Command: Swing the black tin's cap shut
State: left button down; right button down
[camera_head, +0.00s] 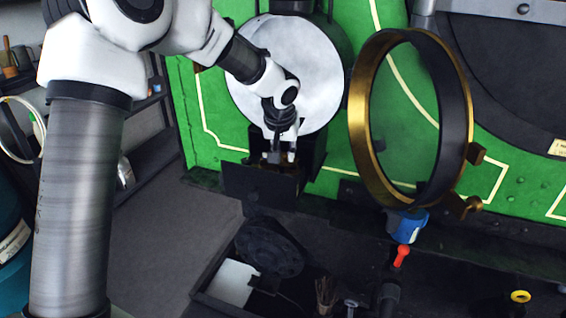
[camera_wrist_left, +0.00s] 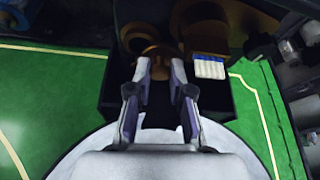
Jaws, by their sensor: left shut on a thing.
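A black open box (camera_head: 258,183) on the green wall, below a pale round disc (camera_head: 300,70), may be the black tin. I cannot tell which part is its cap. My left gripper (camera_head: 280,158) reaches down to the box's opening, in front of the disc. The wrist view shows the black box (camera_wrist_left: 106,98) with brown round parts and a white-bristled brush (camera_wrist_left: 209,68) at its far side. There, my left gripper (camera_wrist_left: 160,68) is shut on a small brown thing between its fingertips. The fingers partly hide it. My right gripper is not in view.
A brass-rimmed ring (camera_head: 358,130) stands out at the right of the disc, apart from my gripper. Below lies a dark tray with a black round part (camera_head: 268,248) and a white block (camera_head: 233,282). A blue-and-red valve (camera_head: 406,226) is at right. Grey floor is clear at left.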

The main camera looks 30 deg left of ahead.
pick_arm(q)
jog(key=shift+d+f+n+y+b, duration=0.25)
jog(key=shift+n+y+b, duration=0.05)
jog(key=shift+n+b, duration=0.55)
jog(key=shift+s+d+r+n+g+y+b, duration=0.1)
jog(key=shift+d+n+g+y+b, duration=0.25)
jog(key=shift+n+b, duration=0.7)
jog(key=shift+d+r+n+g+y, duration=0.1)
jog(key=shift+d+n+g+y, duration=0.1)
jog(key=shift+n, duration=0.4)
jog(key=shift+d+r+n+g+y, duration=0.1)
jog(key=shift+n+y, duration=0.05)
jog(key=shift+n, duration=0.45)
jog(key=shift+d+n+g+b, duration=0.3)
jog(key=shift+n+g+b, duration=0.1)
jog(key=shift+n, duration=0.6)
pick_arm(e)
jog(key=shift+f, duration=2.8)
pick_arm(q)
jog(key=shift+n, duration=0.3)
jog(key=c, duration=1)
grip_release()
jog(key=shift+c, duration=0.2)
